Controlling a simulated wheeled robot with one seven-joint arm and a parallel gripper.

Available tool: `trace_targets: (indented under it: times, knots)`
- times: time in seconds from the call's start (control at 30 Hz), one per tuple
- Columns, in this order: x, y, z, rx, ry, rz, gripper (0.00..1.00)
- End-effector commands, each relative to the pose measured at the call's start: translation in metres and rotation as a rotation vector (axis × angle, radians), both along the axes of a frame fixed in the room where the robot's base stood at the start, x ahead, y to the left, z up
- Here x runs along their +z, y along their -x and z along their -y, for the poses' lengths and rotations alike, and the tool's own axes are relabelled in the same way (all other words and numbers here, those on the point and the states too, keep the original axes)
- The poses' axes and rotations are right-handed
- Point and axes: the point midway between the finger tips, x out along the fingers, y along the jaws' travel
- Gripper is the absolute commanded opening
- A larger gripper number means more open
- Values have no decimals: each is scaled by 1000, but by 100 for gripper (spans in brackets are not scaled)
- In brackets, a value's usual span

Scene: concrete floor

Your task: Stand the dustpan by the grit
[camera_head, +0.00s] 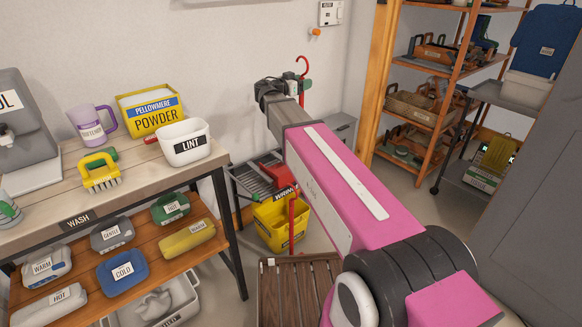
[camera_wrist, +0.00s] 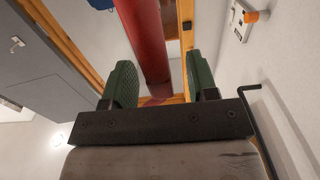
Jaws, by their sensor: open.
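A long red pole with a hooked top (camera_head: 302,66) stands upright beyond my arm. Its lower shaft (camera_head: 292,222) shows in front of a yellow bucket. It looks like a dustpan handle, but I cannot make out a pan at its foot. My gripper (camera_head: 272,88) is at the upper part of the pole. In the wrist view a thick red shaft (camera_wrist: 150,35) runs between the two green finger pads of my open gripper (camera_wrist: 160,64), nearer the left pad. A gap shows at the right pad. I can read no label saying grit.
The yellow bucket (camera_head: 272,228) with a red wringer stands on the floor beside a slatted wooden platform (camera_head: 312,275). A wash bench (camera_head: 150,180) with labelled containers is at the left. Orange shelving (camera_head: 450,100) and a dark cart (camera_head: 480,95) stand at the right.

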Motion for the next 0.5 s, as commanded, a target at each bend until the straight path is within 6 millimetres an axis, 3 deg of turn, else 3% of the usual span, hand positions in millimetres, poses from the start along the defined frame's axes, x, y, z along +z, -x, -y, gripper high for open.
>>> trace_targets:
  times: [0.03,0.07,0.2,0.5]
  knots:
    - [0,0,0,0,0,0,53]
    - [0,0,0,0,0,0,47]
    - [0,0,0,0,0,0,1]
    - [1,0,0,-1,0,1,0]
